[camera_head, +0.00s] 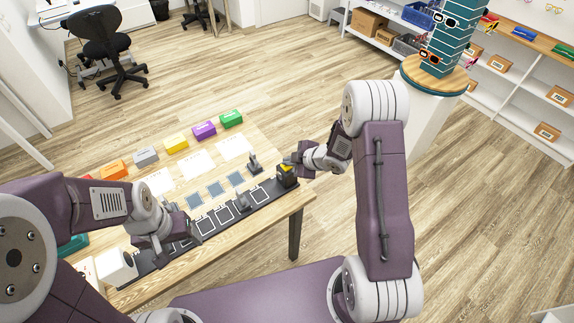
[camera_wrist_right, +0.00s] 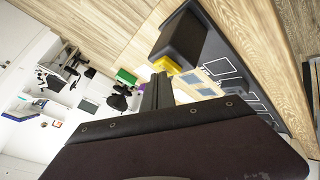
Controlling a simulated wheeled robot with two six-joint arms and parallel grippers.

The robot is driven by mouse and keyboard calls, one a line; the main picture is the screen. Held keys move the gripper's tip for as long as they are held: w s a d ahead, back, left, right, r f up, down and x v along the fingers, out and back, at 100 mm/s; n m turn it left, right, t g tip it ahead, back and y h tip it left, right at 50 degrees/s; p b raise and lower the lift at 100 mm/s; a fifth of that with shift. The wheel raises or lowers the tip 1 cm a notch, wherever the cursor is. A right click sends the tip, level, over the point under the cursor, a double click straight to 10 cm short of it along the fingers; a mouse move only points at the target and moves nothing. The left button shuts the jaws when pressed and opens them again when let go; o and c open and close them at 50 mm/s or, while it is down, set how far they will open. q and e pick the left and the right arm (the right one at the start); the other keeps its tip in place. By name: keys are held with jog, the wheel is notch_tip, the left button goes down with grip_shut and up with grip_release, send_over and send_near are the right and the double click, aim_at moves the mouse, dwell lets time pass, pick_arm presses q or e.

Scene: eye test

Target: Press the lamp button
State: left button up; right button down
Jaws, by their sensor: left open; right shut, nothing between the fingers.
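A dark block with a yellow face (camera_head: 287,174) stands at the right end of the black strip on the table. In the right wrist view the block (camera_wrist_right: 183,38) is large, with its yellow part (camera_wrist_right: 166,66) toward the fingers. I cannot tell for sure whether this yellow part is the lamp button. My right gripper (camera_head: 294,160) is shut and empty, close to the block; contact cannot be told. Its shut fingers (camera_wrist_right: 157,92) show beside the yellow part in the wrist view. My left gripper (camera_head: 172,240) is open over the left part of the strip, near a white box (camera_head: 118,266).
The black strip (camera_head: 225,228) has white outlined squares. A small dark stand (camera_head: 254,163) and a grey piece (camera_head: 243,202) are near the block. Several coloured boxes, such as the green one (camera_head: 231,118), line the table's far side. A display pedestal (camera_head: 425,120) stands at right.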

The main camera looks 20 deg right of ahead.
aim_at(289, 167)
jog(key=shift+f, duration=0.1)
jog(key=shift+r+p, duration=0.4)
jog(key=shift+p, duration=0.05)
jog(key=shift+r, duration=0.1)
notch_tip(289, 167, up, 6)
jog(key=p, duration=0.5)
dwell(0.3)
dwell(0.4)
